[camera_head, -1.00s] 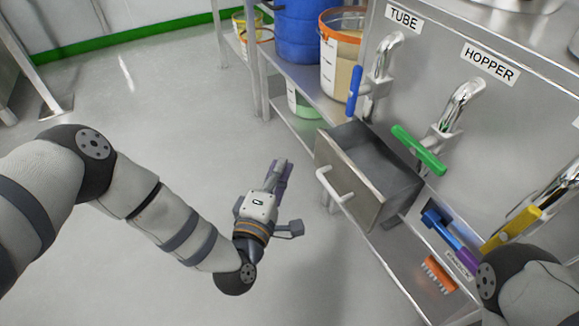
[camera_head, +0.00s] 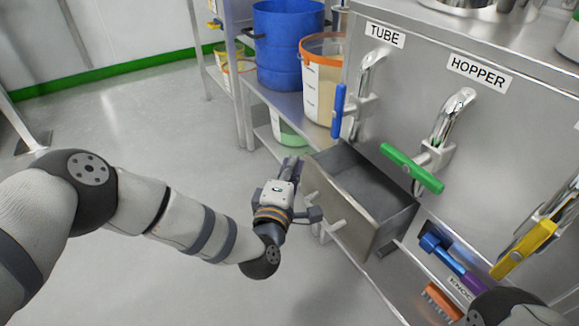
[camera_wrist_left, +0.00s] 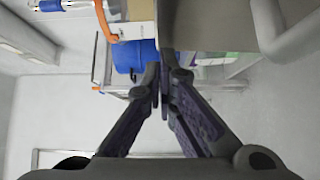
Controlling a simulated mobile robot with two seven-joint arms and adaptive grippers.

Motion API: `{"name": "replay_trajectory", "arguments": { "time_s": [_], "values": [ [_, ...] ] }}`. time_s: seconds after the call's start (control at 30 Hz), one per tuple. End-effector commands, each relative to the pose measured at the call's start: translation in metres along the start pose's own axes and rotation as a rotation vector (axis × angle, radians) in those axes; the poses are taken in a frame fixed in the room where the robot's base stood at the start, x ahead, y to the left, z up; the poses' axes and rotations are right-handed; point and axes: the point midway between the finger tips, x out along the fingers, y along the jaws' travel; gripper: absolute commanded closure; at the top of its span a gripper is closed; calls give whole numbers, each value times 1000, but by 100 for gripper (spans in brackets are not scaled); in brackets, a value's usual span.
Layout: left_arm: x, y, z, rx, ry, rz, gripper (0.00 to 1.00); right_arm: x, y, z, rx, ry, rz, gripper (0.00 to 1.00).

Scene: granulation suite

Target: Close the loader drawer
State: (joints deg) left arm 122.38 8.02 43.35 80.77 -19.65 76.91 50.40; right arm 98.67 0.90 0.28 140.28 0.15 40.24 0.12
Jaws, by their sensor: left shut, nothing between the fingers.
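The loader drawer (camera_head: 343,211) is a grey metal box pulled out of the steel cabinet, below the TUBE and HOPPER labels. Its inside looks empty. A pale bar handle (camera_head: 330,226) is on its front, partly hidden behind my gripper in the head view. My left gripper (camera_head: 292,166) is shut and empty, close to the left side of the drawer front; I cannot tell if it touches. In the left wrist view the closed fingers (camera_wrist_left: 164,92) are just below the drawer's edge (camera_wrist_left: 205,25), with the pale handle (camera_wrist_left: 268,28) to the right. My right gripper is out of view.
Valves with blue (camera_head: 338,110), green (camera_head: 411,167) and yellow (camera_head: 523,249) handles stick out above and right of the drawer. A shelf behind holds a blue drum (camera_head: 287,45) and an orange-rimmed bucket (camera_head: 322,82). Brushes (camera_head: 440,302) lie on the lower ledge. The floor at left is clear.

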Motion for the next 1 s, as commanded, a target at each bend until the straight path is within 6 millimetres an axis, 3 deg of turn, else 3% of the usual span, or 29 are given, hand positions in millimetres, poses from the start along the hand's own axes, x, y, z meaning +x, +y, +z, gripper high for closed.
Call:
{"name": "replay_trajectory", "arguments": {
  "time_s": [0.13,0.5,1.0],
  "values": [
    [11,-4,11,-1,0,0,100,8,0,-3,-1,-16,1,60],
    [74,-8,73,-1,0,-3,100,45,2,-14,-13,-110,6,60],
    [83,4,83,-1,-2,7,100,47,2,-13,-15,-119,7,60]
  ]
}}
